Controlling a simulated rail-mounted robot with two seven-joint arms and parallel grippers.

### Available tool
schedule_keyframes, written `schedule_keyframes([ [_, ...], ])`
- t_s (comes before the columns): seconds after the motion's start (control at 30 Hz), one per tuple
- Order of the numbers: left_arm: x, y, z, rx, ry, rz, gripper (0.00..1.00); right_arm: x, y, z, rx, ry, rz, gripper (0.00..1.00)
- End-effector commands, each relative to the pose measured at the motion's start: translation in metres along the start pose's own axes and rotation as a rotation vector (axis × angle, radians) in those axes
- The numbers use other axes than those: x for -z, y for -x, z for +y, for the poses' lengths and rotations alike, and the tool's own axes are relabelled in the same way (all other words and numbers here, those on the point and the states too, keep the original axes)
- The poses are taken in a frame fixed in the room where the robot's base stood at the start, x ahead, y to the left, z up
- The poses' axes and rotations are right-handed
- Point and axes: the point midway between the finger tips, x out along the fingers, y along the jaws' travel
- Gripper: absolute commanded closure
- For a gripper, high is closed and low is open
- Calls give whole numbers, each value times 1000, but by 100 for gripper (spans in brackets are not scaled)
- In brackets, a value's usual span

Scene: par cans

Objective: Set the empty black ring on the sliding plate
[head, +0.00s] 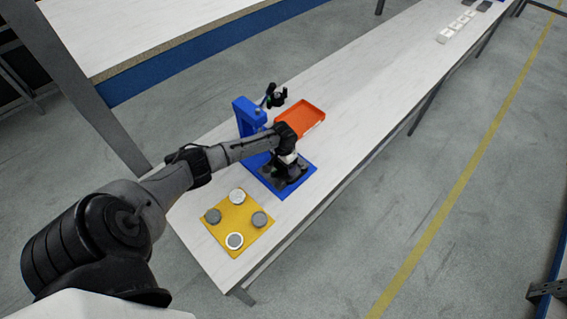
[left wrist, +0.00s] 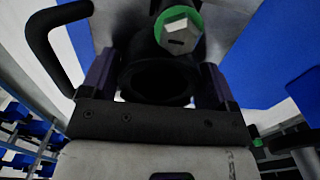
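In the left wrist view a black ring (left wrist: 155,85) sits between the two fingers of my left gripper (left wrist: 158,85), which press against its sides. In the head view my left gripper (head: 287,162) is over the blue base (head: 307,173) of a blue fixture. The ring is hard to tell from the dark gripper there. Dark grey parts (head: 296,180) show on the base under the gripper, probably the sliding plate, mostly hidden. I cannot tell whether the ring touches them. My right gripper is not in view.
The fixture's blue column (head: 247,116) stands just behind my left forearm. An orange tray (head: 303,117) lies beyond the gripper. A yellow mat (head: 233,218) with several round pieces lies nearer.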

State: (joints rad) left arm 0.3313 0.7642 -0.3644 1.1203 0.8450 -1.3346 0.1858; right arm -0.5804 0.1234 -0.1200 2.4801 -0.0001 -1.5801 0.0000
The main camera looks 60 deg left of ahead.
Motion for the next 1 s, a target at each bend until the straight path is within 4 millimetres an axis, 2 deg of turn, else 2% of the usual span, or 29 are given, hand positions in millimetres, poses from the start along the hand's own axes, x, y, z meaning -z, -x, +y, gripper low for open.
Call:
schedule_keyframes([
  [0.4,0,0,0,0,0,-1,19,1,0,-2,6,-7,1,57],
  [0.6,0,0,0,0,0,-1,0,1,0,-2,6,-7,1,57],
  [0.87,0,1,0,0,0,-1,0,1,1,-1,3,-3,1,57],
  [1.0,0,15,0,1,0,0,0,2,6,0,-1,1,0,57],
])
